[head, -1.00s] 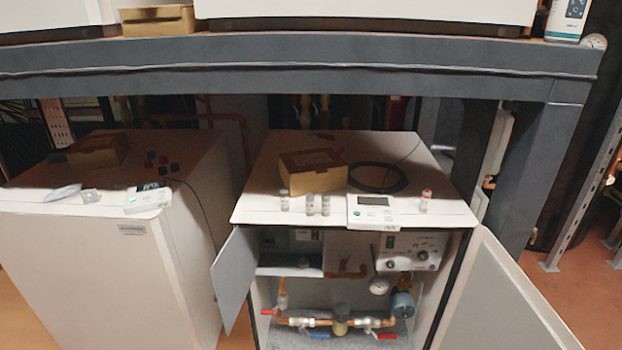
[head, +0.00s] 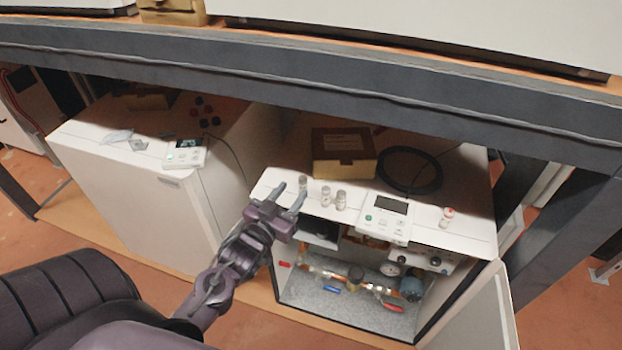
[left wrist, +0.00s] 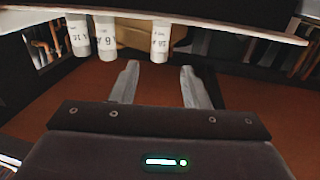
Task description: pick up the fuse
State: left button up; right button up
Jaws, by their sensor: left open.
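Several small pale cylinders that look like fuses stand on the white cabinet top. One fuse (head: 302,184) stands at the left, and two more (head: 326,197) (head: 341,200) stand close together to its right. A red-topped small cylinder (head: 447,217) stands further right. My left gripper (head: 290,194) is open and empty at the cabinet's front-left edge, close to the leftmost fuse. In the left wrist view, three labelled cylinders appear inverted; one fuse (left wrist: 160,40) is ahead of the open fingers (left wrist: 158,72), apart from them. My right gripper is not visible.
Behind the fuses are a cardboard box (head: 343,153) and a black cable coil (head: 410,171). A white controller (head: 386,218) lies right of the fuses. The open cabinet door (head: 475,312) is at front right. A dark beam (head: 400,90) crosses above.

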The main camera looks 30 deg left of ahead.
aim_at(301, 183)
pick_arm(q)
jog(key=w, duration=0.6)
jog(key=shift+w+a+f+p, duration=0.15)
jog(key=shift+f+p, duration=0.1)
jog(key=shift+p, duration=0.15)
jog(key=shift+c, duration=0.2)
grip_shut()
